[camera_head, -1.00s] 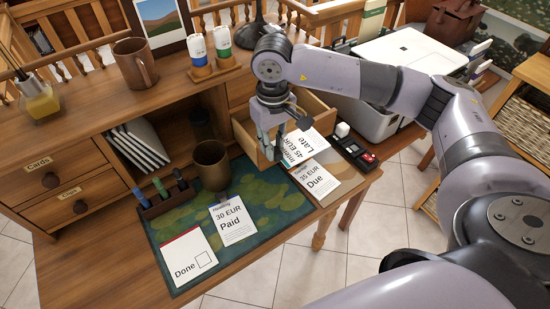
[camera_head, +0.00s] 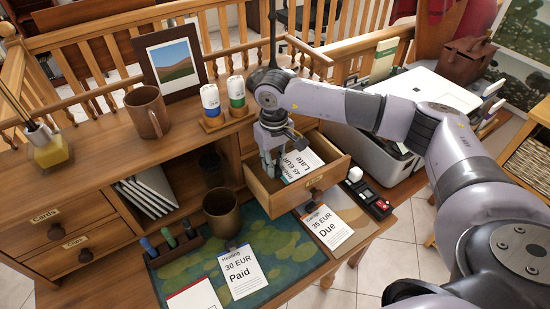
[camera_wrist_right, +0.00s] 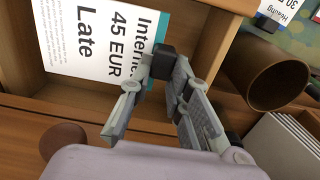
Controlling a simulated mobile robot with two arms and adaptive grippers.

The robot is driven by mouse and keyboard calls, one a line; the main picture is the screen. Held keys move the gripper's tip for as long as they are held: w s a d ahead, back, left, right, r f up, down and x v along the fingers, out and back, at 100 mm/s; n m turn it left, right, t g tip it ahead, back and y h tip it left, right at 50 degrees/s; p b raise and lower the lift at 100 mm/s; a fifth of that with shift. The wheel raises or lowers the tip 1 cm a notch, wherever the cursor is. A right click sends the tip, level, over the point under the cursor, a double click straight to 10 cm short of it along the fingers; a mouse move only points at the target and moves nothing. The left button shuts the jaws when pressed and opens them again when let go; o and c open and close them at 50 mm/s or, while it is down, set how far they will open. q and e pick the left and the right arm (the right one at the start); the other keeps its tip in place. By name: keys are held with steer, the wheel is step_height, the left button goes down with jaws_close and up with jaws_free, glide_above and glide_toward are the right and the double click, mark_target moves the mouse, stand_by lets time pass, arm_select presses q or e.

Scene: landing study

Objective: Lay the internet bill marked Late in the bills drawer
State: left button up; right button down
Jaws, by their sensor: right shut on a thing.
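The internet bill (camera_head: 302,164), a white card with a teal edge marked 45 EUR and Late, is inside the open drawer's outline, behind its front. It also shows large in the right wrist view (camera_wrist_right: 95,40). The wooden drawer (camera_head: 318,182) is pulled out under the desk's upper shelf. Whether the bill touches the drawer floor I cannot tell. My left gripper is out of view.
A brown cup (camera_head: 221,212) stands left of the drawer. A printer (camera_head: 425,98) stands at right.

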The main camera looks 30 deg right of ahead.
mark_target(273, 185)
steer(key=shift+f, duration=0.6)
steer(key=f+b, duration=0.1)
steer(key=f, duration=0.1)
steer(key=w+f+b, duration=0.1)
steer(key=f, duration=0.1)
steer(key=shift+a, duration=0.15)
steer(key=shift+w+f, duration=0.1)
steer(key=shift+f, duration=0.15)
steer(key=shift+s, duration=0.2)
steer(key=shift+r+b, duration=0.1)
steer(key=shift+b, duration=0.25)
steer(key=shift+f+b, duration=0.6)
steer(key=shift+b, duration=0.1)
steer(key=c, duration=1.4)
jaws_free()
steer(key=shift+r, duration=0.1)
